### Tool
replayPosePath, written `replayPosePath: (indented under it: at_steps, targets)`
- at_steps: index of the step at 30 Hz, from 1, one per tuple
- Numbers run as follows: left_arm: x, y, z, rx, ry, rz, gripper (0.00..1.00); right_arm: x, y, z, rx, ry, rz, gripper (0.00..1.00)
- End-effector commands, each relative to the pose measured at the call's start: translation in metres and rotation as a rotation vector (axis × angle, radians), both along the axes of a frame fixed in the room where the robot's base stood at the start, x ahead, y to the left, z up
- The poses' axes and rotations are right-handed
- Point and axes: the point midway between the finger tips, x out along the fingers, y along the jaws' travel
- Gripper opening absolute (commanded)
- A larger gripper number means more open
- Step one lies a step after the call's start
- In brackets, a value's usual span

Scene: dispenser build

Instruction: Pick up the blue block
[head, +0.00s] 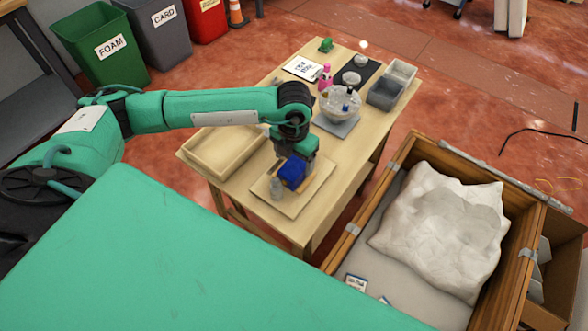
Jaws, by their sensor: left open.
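The blue block (292,173) is on or just above a light board (311,190) at the near end of the wooden table. My left gripper (290,160) points down right over the block, and its fingers are partly hidden. It is open; I cannot tell whether the fingers are around the block or just above it. My right gripper is not in view.
A small grey bottle-like piece (276,188) stands just left of the block. A shallow wooden tray (205,166) lies to the left. A glass bowl (341,108), a pink bottle (325,76) and grey bins (386,92) stand farther back. A wooden crate (392,167) stands right.

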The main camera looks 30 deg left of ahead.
Motion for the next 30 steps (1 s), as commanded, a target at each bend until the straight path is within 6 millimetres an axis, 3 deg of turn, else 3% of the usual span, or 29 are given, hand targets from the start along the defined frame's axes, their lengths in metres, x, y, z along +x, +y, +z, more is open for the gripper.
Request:
replayPosePath:
  at_steps: [7,16,26,27,30]
  targets:
    - [-0.001,-0.001,-0.035,0.001,0.004,0.001,0.76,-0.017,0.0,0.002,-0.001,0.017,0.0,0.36]
    - [-0.001,-0.001,-0.041,-0.001,0.001,0.0,0.76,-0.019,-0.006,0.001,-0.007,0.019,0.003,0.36]
    - [-0.001,-0.001,-0.041,-0.001,0.001,0.0,0.12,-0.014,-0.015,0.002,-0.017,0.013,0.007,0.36]
    - [0.0,-0.001,-0.039,-0.002,-0.001,0.0,0.07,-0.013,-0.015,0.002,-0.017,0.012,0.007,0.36]
    - [0.0,-0.001,-0.039,-0.002,-0.001,0.0,0.07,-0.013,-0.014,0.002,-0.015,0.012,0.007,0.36]
